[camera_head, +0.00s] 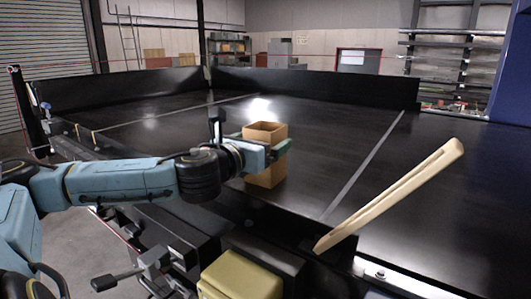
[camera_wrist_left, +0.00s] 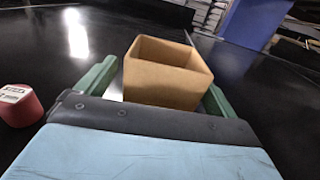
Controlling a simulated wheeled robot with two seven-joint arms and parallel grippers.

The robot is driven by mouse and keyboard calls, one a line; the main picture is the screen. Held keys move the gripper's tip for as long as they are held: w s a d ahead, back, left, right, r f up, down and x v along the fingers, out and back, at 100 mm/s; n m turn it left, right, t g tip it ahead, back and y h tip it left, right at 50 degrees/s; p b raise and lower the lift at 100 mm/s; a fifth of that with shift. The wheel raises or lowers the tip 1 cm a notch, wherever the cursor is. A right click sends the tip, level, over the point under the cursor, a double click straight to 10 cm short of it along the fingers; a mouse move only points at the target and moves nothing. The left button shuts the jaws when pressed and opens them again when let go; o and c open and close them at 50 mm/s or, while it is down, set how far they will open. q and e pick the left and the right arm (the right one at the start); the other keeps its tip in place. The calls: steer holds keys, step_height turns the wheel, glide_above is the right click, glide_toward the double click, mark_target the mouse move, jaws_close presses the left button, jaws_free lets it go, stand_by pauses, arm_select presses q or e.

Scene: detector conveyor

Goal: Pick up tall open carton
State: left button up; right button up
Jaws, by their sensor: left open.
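The tall open carton (camera_head: 265,180) is brown cardboard and stands upright on the black conveyor, with its open top facing up. My left gripper (camera_head: 268,145) reaches in from the left at the carton's upper part. In the left wrist view, the carton (camera_wrist_left: 163,83) sits between the two green fingers of the open left gripper (camera_wrist_left: 157,85), one finger on each side. A gap shows between the left finger and the carton. Whether the right finger touches the carton is unclear. The carton's lower part is hidden in the wrist view. My right gripper is not in view.
A red roll with a white label (camera_wrist_left: 18,106) lies left of the gripper in the wrist view. A long pale bar (camera_head: 390,195) slants up at the right. A yellow box (camera_head: 240,277) is at the front edge. The conveyor behind the carton is clear, with a low black wall (camera_head: 320,86) beyond.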

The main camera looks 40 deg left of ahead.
arm_select(q)
steer(key=shift+w+p, duration=0.35)
steer(key=shift+w, duration=0.45)
steer(key=shift+c, duration=0.3)
steer(key=c, duration=1)
